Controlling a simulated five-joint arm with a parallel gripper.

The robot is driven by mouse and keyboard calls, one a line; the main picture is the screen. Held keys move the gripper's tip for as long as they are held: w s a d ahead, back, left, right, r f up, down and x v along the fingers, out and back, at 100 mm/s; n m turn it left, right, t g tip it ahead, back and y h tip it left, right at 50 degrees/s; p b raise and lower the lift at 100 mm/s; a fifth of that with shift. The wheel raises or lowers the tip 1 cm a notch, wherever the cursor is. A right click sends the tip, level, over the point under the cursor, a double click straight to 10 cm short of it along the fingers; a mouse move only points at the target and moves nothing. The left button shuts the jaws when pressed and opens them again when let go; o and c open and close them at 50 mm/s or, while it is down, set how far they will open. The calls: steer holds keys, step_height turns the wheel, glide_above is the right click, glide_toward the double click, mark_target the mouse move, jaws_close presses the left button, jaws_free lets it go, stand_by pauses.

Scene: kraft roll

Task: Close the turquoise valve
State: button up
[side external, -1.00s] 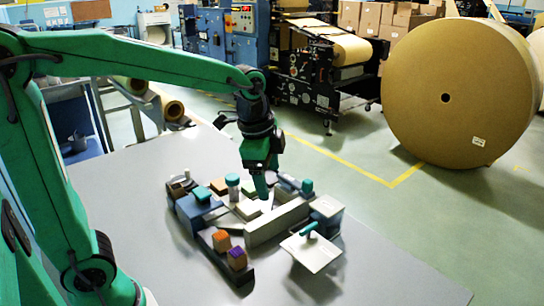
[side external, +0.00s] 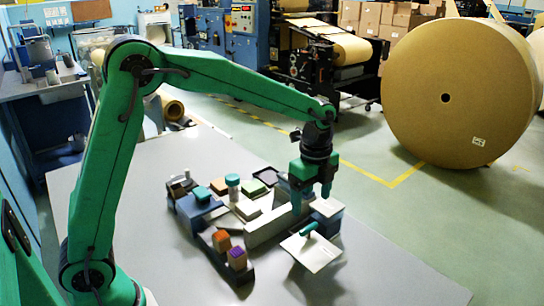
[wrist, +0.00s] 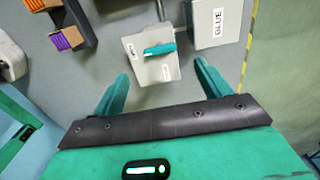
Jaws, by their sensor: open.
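The turquoise valve handle (side external: 308,229) sits on a light grey plate (side external: 322,255) at the table's front right. In the wrist view the handle (wrist: 160,50) lies roughly crosswise, its pale-tipped end toward a small label at the plate's left edge. Another label is at the plate's near edge; I cannot read either. My gripper (side external: 311,202) points down above and slightly behind the handle, apart from it. In the wrist view my gripper (wrist: 161,74) is open and empty, its fingertips on either side of the plate, nearer than the handle.
A grey box marked GLUE (wrist: 217,24) stands close beside the plate. A long pale block (side external: 265,230) is left of it. A dark tray holds orange (side external: 222,240) and purple (side external: 237,258) blocks. The table right of the plate is clear.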

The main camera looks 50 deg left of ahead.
mark_target(309, 227)
steer(key=shift+f, duration=3.9)
steer(key=c, duration=1)
